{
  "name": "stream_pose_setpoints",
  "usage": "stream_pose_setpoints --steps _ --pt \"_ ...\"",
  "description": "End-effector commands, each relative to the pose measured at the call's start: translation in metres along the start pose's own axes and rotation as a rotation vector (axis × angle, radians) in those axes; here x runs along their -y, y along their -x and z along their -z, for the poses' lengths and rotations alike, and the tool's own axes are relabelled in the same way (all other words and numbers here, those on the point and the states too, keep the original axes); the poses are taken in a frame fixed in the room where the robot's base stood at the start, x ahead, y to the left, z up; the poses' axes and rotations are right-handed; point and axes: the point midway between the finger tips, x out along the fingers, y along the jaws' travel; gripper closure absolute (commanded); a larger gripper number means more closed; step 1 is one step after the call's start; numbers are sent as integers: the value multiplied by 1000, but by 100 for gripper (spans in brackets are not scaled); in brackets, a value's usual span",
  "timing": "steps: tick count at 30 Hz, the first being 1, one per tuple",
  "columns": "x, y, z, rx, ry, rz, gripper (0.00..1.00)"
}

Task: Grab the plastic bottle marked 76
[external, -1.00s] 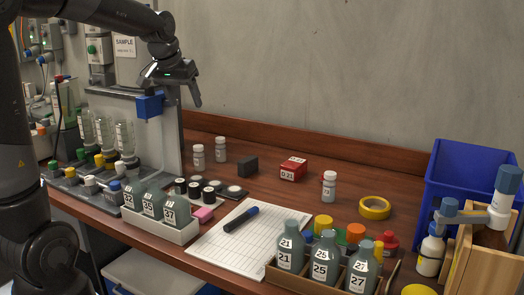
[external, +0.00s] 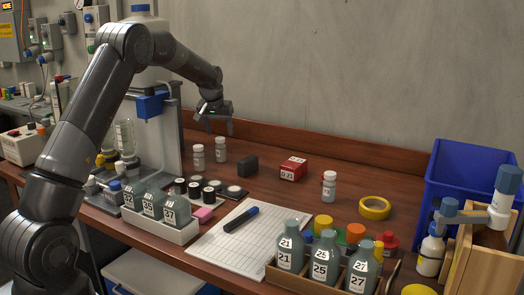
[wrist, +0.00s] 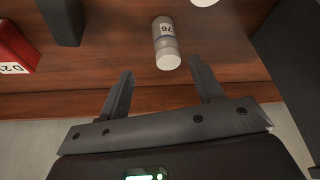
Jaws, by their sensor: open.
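The plastic bottle marked 76 (wrist: 165,38) is small and whitish, with a pale cap. In the wrist view it stands just beyond the fingertips, roughly between their lines. In the external view it appears to be the white bottle (external: 220,150) nearer the wall, where its number is too small to read. My gripper (external: 220,131) is open and empty, above and close to this bottle, with its fingers pointing down. In the wrist view both fingers (wrist: 160,68) are spread apart, and neither touches the bottle.
A second white bottle (external: 198,158) stands close by on the left. A black block (external: 247,165) and a red box (external: 293,169) lie to the right. The wall and the wooden back ledge (external: 300,146) are close behind. A grey stand with a blue clamp (external: 151,105) rises at left.

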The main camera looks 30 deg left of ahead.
Motion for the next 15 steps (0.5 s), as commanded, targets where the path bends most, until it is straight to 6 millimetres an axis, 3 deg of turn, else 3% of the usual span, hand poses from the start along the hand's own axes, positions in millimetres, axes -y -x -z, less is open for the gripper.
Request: stream_pose_setpoints --steps 15 --pt "2 -60 0 0 2 1 39"
